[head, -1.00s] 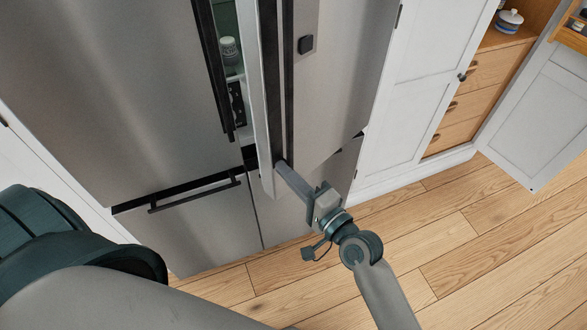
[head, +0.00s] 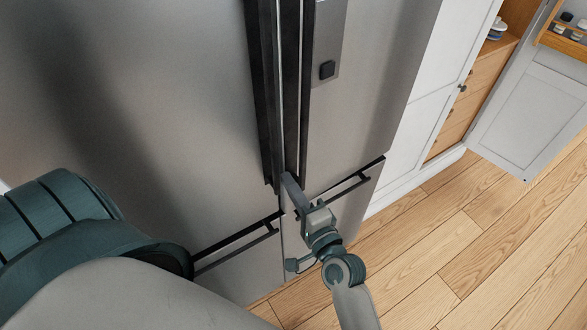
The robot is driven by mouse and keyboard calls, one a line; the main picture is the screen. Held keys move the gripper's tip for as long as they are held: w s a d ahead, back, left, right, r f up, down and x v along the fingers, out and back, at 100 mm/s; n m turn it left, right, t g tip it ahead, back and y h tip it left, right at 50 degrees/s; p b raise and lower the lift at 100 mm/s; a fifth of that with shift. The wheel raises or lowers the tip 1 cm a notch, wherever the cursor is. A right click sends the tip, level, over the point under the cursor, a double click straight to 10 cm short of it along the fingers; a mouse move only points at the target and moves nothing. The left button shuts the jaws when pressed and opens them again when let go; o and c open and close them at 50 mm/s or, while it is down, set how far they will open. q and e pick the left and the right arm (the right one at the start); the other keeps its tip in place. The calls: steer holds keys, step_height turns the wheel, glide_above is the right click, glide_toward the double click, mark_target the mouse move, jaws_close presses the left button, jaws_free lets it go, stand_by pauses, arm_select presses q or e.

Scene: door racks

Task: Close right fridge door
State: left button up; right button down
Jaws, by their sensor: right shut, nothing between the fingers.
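My right gripper (head: 290,184) is shut and empty. Its tip is at the lower end of the two handles, by the door's bottom inner corner; whether it touches the door I cannot tell. My left arm is at the lower left, and its gripper is out of view.
Drawers with black bar handles (head: 238,243) lie below the doors. A white cabinet door (head: 445,90) stands right of the fridge. Farther right, an open cabinet door (head: 530,115) juts over the wooden floor (head: 480,240). The floor in front is clear.

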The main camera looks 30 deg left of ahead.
arm_select(q)
steer(key=shift+d, duration=0.3)
arm_select(e)
steer(key=shift+w+a, duration=0.1)
steer(key=shift+a, duration=0.05)
arm_select(q)
steer(key=shift+a, duration=0.1)
